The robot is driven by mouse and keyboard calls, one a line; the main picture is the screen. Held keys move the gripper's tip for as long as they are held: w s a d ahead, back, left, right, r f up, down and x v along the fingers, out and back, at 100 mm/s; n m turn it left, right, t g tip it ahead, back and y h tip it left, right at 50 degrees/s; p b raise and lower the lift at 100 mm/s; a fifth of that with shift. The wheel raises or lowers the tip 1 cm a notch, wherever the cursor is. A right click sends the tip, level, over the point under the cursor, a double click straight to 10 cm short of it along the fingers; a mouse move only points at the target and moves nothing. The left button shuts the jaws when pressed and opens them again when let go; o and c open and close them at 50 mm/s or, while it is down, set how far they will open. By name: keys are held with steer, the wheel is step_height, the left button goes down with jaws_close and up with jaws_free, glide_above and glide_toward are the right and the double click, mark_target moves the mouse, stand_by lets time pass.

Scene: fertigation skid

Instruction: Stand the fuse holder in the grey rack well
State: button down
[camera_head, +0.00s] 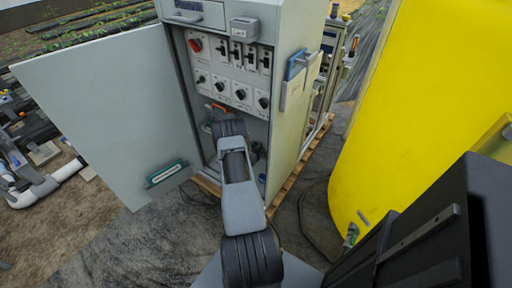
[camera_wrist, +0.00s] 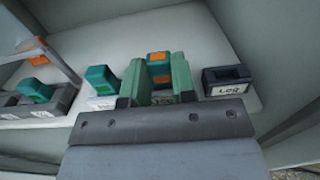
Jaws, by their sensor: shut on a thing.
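My gripper (camera_wrist: 160,80) reaches into the open cabinet in the head view. In the wrist view its two green fingers are shut on a teal fuse holder (camera_wrist: 159,58) with orange patches. A pale labelled base shows partly between the fingers below the holder; I cannot tell whether the holder touches it. To the right is a dark grey well (camera_wrist: 227,80) with a white label and an empty-looking top. To the left, a teal holder (camera_wrist: 102,80) stands on a pale labelled base. Another teal holder (camera_wrist: 36,90) stands in a grey block at far left.
The pale shelf (camera_wrist: 215,45) carries these parts. A grey bar with an orange patch (camera_wrist: 32,44) slants over its left end. The cabinet door (camera_head: 110,110) stands open to the left. A switch panel (camera_head: 230,75) is above my gripper. A yellow tank (camera_head: 415,100) stands right.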

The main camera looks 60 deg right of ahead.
steer(key=c, duration=0.9)
jaws_free()
steer(key=shift+o, duration=0.2)
steer(key=shift+a, duration=0.1)
steer(key=a+p, duration=0.1)
steer(key=a, duration=1.2)
steer(key=shift+a, duration=0.3)
